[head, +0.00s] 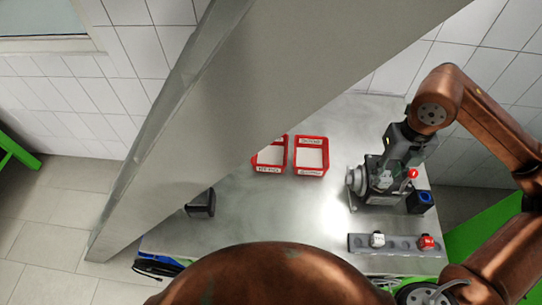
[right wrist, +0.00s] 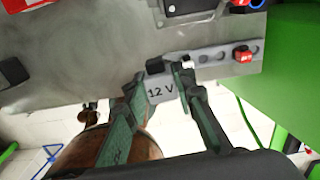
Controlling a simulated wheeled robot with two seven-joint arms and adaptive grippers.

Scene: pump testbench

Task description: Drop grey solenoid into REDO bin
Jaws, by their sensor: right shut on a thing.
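My right gripper (head: 392,158) hangs over the pump area at the right of the head view. In the right wrist view its fingers are shut on the grey solenoid (right wrist: 161,89), a grey block marked "12 V". I cannot make the held solenoid out clearly in the head view. Two red bins, a left bin (head: 257,160) and a right bin (head: 325,158), stand side by side mid-table, left of the gripper. Their labels are too small to read, so I cannot tell which is REDO. The grey beam partly covers the left bin. My left gripper is not in view.
The pump unit (head: 356,182) stands under the right gripper, with a blue-faced block (head: 424,198) beside it. A grey rail (head: 393,243) at the front holds a whitish part (head: 377,240) and a red part (head: 427,242). The table between bins and pump is clear.

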